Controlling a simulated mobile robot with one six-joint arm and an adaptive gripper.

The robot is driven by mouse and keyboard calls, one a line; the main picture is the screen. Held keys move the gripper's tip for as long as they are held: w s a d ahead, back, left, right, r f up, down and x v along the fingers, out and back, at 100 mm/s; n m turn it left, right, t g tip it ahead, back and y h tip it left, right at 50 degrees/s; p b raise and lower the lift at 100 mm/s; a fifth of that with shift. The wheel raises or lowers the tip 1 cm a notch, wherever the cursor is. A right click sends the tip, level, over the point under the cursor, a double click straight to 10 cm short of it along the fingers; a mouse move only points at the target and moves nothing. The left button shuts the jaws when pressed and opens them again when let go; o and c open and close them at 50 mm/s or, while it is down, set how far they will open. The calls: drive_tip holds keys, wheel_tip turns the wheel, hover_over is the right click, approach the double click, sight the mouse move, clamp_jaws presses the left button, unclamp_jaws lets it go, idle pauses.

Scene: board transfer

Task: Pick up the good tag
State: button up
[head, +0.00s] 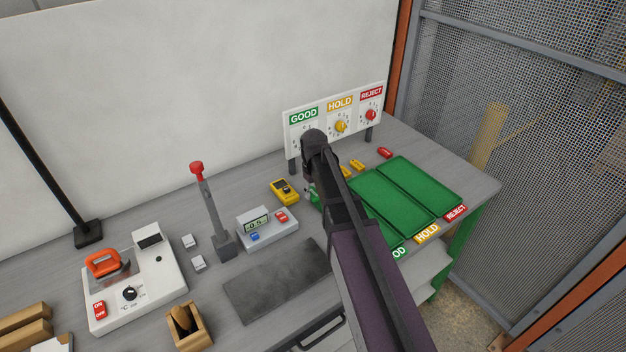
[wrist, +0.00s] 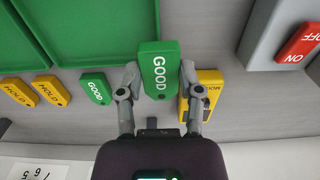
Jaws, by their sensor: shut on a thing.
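In the wrist view, a green tag marked GOOD (wrist: 158,60) sits between the two fingers of my gripper (wrist: 160,75). The fingers are closed on its two sides. It looks larger than the tags on the bench, so it appears to be held above the surface. A second green GOOD tag (wrist: 95,88) lies on the bench to its left. In the head view, my arm hides most of the gripper and the held tag.
Green trays (head: 385,203) lie right of my arm. Yellow tags (wrist: 52,90) and a red tag (head: 385,153) lie behind them. A yellow meter (head: 285,191), a display box (head: 267,229) and an upright lever (head: 212,215) stand to the left. The sign board (head: 355,108) stands behind.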

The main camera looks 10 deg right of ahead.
drive_tip(key=s, duration=0.8)
drive_tip(key=shift+s+a+r+p, duration=0.35)
drive_tip(key=shift+r, duration=0.05)
drive_tip(key=shift+s, duration=0.2)
idle(0.5)
